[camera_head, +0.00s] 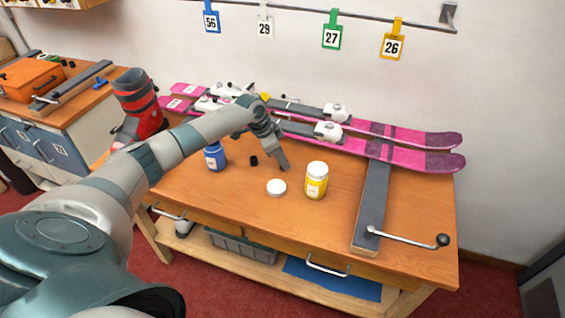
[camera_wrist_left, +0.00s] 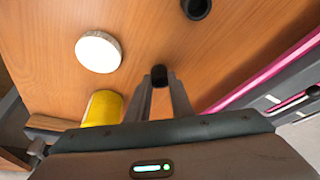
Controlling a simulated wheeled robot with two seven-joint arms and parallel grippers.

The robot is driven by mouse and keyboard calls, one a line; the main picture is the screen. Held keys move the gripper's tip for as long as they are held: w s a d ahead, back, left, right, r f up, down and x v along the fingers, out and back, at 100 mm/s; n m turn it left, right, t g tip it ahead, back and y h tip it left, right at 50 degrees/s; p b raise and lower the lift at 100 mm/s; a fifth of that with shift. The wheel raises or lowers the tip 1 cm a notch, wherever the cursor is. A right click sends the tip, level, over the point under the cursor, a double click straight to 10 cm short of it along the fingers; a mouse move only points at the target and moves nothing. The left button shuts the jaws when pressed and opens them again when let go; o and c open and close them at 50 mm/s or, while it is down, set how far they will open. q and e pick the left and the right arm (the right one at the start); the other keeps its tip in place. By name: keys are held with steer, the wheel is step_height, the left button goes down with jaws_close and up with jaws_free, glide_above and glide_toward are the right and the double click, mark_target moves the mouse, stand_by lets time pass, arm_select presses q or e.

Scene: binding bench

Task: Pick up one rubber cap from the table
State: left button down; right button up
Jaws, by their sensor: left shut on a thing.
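My left gripper (camera_head: 284,166) reaches down over the middle of the wooden table. In the left wrist view its two fingers (camera_wrist_left: 159,82) are shut on a small black rubber cap (camera_wrist_left: 159,74) at their tips. In the head view the fingers hide that cap, and I cannot tell how far it is from the tabletop. Another black rubber cap (camera_head: 253,160) stands on the table to the left of the gripper; it also shows at the top edge of the left wrist view (camera_wrist_left: 197,7). My right gripper is in neither view.
A white round lid (camera_head: 277,187) and a yellow jar (camera_head: 316,182) stand near the gripper. A blue jar (camera_head: 215,158) is left of the loose cap. Pink skis (camera_head: 400,152) lie along the back; a grey bar with a lever (camera_head: 371,205) is at right.

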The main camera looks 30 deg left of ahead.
arm_select(q)
step_height(320, 180, up, 9)
steer(key=b, duration=0.2)
stand_by(0.3)
steer(key=shift+r, duration=0.2)
